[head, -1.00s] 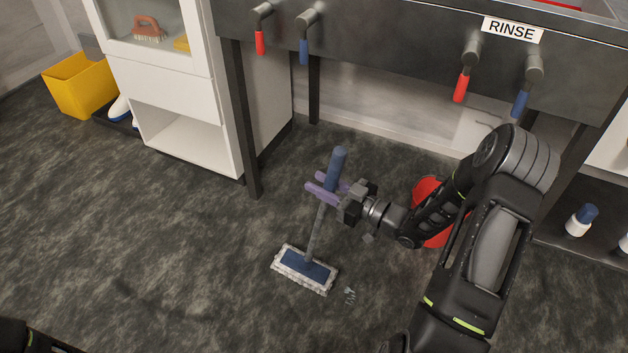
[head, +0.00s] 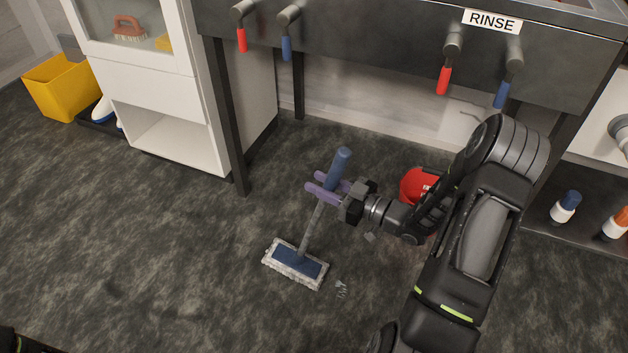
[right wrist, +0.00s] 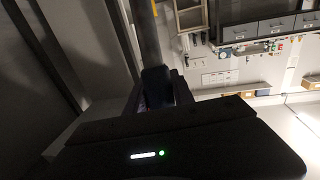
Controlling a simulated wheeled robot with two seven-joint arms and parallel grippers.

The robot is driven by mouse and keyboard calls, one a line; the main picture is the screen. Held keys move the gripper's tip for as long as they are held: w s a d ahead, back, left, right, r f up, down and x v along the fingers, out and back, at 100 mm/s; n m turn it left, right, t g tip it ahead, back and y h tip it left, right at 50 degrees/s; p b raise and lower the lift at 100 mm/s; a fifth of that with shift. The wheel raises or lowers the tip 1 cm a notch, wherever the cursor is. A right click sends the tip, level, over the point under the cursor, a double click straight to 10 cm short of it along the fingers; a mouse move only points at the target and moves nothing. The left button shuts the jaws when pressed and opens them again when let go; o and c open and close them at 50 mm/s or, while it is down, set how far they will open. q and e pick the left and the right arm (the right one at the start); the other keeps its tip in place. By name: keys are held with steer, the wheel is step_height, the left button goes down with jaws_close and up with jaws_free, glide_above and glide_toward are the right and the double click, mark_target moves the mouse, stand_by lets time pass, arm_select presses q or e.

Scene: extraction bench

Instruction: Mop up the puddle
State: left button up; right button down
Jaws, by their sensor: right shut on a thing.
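A mop with a blue handle (head: 340,165), a grey pole and a flat blue head (head: 297,261) edged in pale fringe stands tilted, its top leaning right. My right gripper (head: 325,188), with purple fingers, is shut around the handle below its top. The head appears to rest on the dark floor. A small pale glinting patch (head: 341,288) lies just right of the mop head; it may be the puddle, whose outline I cannot make out. In the right wrist view a dark shaft (right wrist: 150,40), probably the mop handle, runs up from the gripper. My left gripper is out of view.
A red bucket (head: 416,184) is partly hidden behind my right arm. The sink bench (head: 370,50) with its legs and a white cabinet (head: 170,95) stand behind. A yellow bin (head: 62,88) is at far left. Floor left of and before the mop is free.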

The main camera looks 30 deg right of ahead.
steer(key=shift+s+d+f, duration=0.1)
steer(key=shift+s+d, duration=0.3)
steer(key=shift+s, duration=0.1)
steer(key=shift+d+r+p+v, duration=0.15)
steer(key=shift+p+v, duration=0.05)
steer(key=shift+v, duration=0.7)
steer(key=shift+d+r+p+v, duration=0.1)
steer(key=shift+r+p+v, duration=0.1)
steer(key=shift+v, duration=0.7)
steer(key=shift+w, duration=0.1)
steer(key=shift+f, duration=0.1)
steer(key=shift+d+v, duration=0.25)
steer(key=shift+v, duration=1.6)
steer(key=shift+w+f, duration=0.15)
steer(key=shift+d, duration=0.1)
